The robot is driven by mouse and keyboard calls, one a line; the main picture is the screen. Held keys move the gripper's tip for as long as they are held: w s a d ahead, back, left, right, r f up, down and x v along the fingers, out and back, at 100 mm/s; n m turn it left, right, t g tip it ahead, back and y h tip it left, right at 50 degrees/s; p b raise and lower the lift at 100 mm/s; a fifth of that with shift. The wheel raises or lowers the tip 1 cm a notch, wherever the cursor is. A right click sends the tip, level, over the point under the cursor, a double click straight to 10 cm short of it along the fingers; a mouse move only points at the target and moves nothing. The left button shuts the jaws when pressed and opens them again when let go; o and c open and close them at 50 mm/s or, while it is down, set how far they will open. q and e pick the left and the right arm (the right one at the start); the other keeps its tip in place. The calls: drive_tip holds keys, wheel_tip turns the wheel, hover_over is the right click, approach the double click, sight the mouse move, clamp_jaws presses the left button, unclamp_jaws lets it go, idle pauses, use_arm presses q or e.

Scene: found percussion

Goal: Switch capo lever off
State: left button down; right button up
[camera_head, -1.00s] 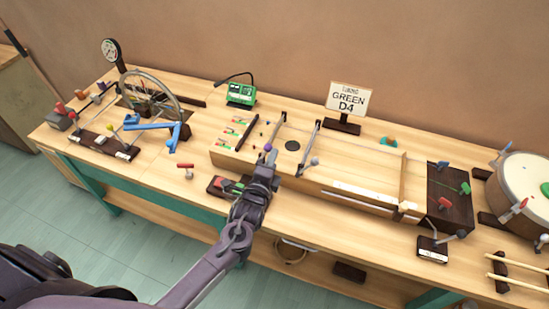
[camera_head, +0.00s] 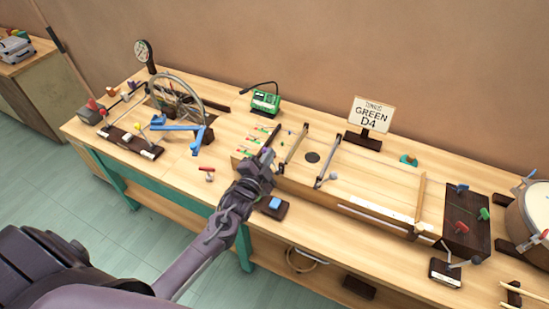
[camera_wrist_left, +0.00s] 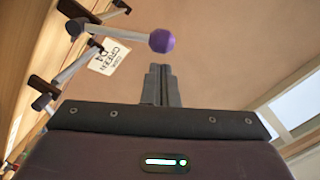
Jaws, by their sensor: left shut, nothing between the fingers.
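I cannot read which is labelled capo. My left gripper (camera_head: 267,152) is shut and empty at the board's left front, left of the first bar. In the left wrist view its closed fingers (camera_wrist_left: 161,70) point up just below the purple knob, apparently apart from it.
A blue-topped block (camera_head: 275,205) sits right of my forearm at the bench front. A green meter (camera_head: 265,102), a spoked wheel (camera_head: 176,98) and a "GREEN D4" sign (camera_head: 369,115) stand farther back.

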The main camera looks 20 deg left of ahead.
use_arm(q)
drive_tip(key=shift+a, duration=0.45)
drive_tip(key=shift+f, duration=0.1)
idle(0.4)
